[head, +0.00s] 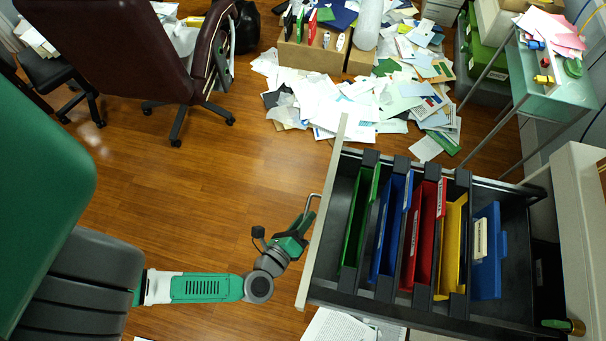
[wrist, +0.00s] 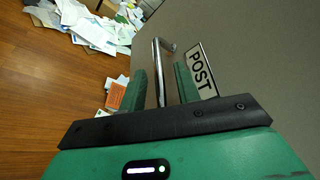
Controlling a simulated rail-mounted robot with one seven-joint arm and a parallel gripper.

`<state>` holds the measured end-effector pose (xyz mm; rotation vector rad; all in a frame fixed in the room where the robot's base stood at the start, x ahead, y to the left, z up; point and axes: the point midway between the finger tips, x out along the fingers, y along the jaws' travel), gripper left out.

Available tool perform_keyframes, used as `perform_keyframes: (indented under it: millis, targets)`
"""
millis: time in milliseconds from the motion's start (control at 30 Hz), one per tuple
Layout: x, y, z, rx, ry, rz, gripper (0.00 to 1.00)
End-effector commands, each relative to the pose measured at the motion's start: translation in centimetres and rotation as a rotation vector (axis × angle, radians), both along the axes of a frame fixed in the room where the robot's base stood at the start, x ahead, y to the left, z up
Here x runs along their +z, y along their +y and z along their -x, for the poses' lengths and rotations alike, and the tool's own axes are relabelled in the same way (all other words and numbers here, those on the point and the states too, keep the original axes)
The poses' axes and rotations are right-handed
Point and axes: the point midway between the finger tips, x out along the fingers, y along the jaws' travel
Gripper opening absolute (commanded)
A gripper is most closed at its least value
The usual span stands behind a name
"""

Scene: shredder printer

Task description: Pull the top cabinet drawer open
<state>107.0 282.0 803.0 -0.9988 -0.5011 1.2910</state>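The top cabinet drawer (head: 322,218) is pulled out of the pale cabinet (head: 585,215), with its inside showing in the head view. Its grey front fills the right of the wrist view (wrist: 255,50) and bears a POST label (wrist: 200,70). A metal bar handle (wrist: 158,72) stands on that front; part of it shows in the head view (head: 312,199). My gripper (wrist: 162,78) is at the handle, with the bar between its two green fingers. Gaps show beside the bar, so the fingers look open around it. In the head view, my gripper (head: 302,222) is partly hidden.
Green, blue, red and yellow folders (head: 428,230) hang in the drawer. Scattered papers (head: 345,105) and a cardboard box (head: 310,55) lie beyond it. A brown office chair (head: 120,45) stands at upper left. The wooden floor (head: 215,190) left of the drawer is mostly clear.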

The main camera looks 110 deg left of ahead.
Motion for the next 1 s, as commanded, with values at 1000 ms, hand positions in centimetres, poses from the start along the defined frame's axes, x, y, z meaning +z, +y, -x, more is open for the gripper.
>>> perform_keyframes:
  millis: [1000]
  targets:
    - [1.7,-7.3,2.0,0.000,0.000,0.000,0.32]
